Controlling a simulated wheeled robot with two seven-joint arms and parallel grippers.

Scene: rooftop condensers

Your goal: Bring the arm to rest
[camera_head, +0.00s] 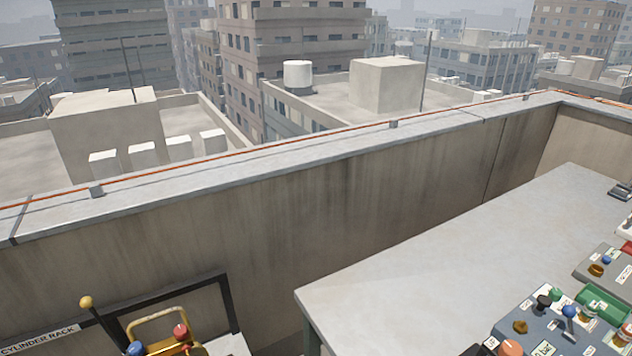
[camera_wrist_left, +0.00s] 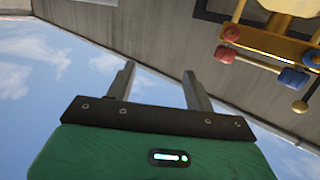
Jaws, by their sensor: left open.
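My left gripper (camera_wrist_left: 157,75) shows in the left wrist view. Its two grey fingers stand apart, with nothing between them, beyond a dark bar and a green housing. The parapet wall and sky lie behind the fingers, and this view looks upside down. Neither gripper nor arm shows in the head view. My right gripper is in no view.
A yellow-framed device with red and blue knobs (camera_head: 166,326) stands by the cylinder rack sign (camera_head: 40,340); it also shows in the left wrist view (camera_wrist_left: 265,47). A grey table (camera_head: 430,255) at right holds fittings trays (camera_head: 560,330). The parapet (camera_head: 330,190) bounds the roof.

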